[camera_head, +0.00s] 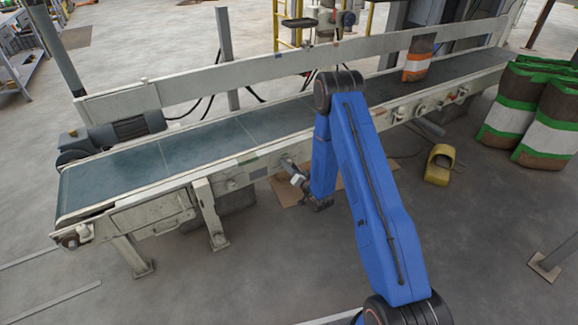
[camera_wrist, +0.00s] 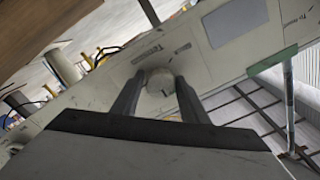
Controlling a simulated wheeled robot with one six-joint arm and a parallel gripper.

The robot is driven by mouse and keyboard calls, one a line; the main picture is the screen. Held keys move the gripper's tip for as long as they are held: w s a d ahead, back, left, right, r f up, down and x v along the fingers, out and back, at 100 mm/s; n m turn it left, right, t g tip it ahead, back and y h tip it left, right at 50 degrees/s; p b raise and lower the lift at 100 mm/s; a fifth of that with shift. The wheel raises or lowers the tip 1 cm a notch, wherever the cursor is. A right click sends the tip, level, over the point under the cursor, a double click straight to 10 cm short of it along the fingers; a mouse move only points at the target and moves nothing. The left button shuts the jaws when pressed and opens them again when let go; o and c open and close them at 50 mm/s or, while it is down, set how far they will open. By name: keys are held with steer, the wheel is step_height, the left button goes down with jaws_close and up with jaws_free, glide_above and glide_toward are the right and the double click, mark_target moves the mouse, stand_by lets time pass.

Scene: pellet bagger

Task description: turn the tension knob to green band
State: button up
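The tension knob (camera_wrist: 160,82) is a round, pale knob on the conveyor's cream side panel. It shows in the wrist view, with small dark lettering on the panel beside it. My gripper (camera_wrist: 160,79) has its two dark fingers on either side of the knob, with no clear gap between fingers and knob. In the head view my gripper (camera_head: 286,163) reaches the conveyor's near side rail, and the knob cannot be made out there. A green patch (camera_wrist: 272,60) lies on the panel to the right; I cannot tell whether it is the green band. No pointer is readable.
The conveyor (camera_head: 190,150) runs across the head view, with an orange-and-white bag (camera_head: 418,58) on its belt. Striped bags (camera_head: 545,115) are stacked at the right. A yellow floor item (camera_head: 440,164) stands right of my arm.

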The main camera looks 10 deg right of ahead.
steer(key=shift+o, duration=0.6)
steer(key=v, duration=1.7)
steer(key=shift+s, duration=0.2)
steer(key=shift+r, duration=0.1)
